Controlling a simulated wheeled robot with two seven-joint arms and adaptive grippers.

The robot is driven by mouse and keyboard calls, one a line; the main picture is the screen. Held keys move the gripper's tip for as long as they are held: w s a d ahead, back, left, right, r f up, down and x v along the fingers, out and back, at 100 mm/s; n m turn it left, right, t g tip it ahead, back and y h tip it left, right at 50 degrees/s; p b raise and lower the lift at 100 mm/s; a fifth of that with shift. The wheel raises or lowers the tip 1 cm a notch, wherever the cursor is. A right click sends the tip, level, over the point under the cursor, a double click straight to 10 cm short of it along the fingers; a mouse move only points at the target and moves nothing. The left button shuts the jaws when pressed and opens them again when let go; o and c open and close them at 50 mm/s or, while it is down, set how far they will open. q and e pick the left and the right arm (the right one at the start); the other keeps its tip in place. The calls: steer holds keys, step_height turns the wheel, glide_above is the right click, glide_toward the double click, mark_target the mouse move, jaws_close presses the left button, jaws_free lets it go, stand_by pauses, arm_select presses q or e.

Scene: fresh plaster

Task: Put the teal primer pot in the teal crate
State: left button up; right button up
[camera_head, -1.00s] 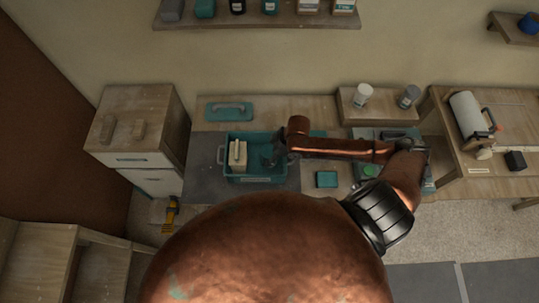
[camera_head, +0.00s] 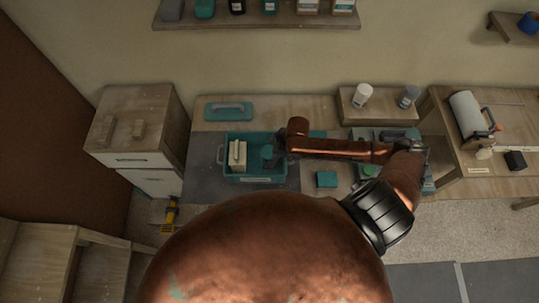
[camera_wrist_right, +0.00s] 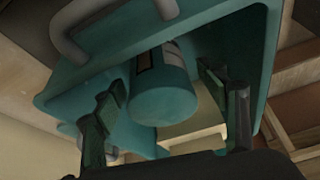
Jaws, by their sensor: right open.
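The teal crate (camera_head: 256,179) stands on the table and holds a cream block-like item (camera_head: 238,155) on its left side. The teal primer pot (camera_head: 267,152) shows inside the crate, right of the cream item; it also shows in the right wrist view (camera_wrist_right: 162,92), its round teal end towards the camera. My right gripper (camera_head: 276,157) reaches in over the crate's right part. In the right wrist view its fingers (camera_wrist_right: 166,98) are open on either side of the pot, with gaps showing beside it. My left gripper is not in view.
A teal float with a handle (camera_head: 229,108) lies behind the crate. A small teal box (camera_head: 326,179) sits to the right. White (camera_head: 362,94) and grey (camera_head: 409,95) containers stand on a riser further right. The grey mat (camera_head: 205,158) left of the crate is clear.

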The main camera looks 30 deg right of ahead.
steer(key=v, duration=1.2)
steer(key=shift+p, duration=0.45)
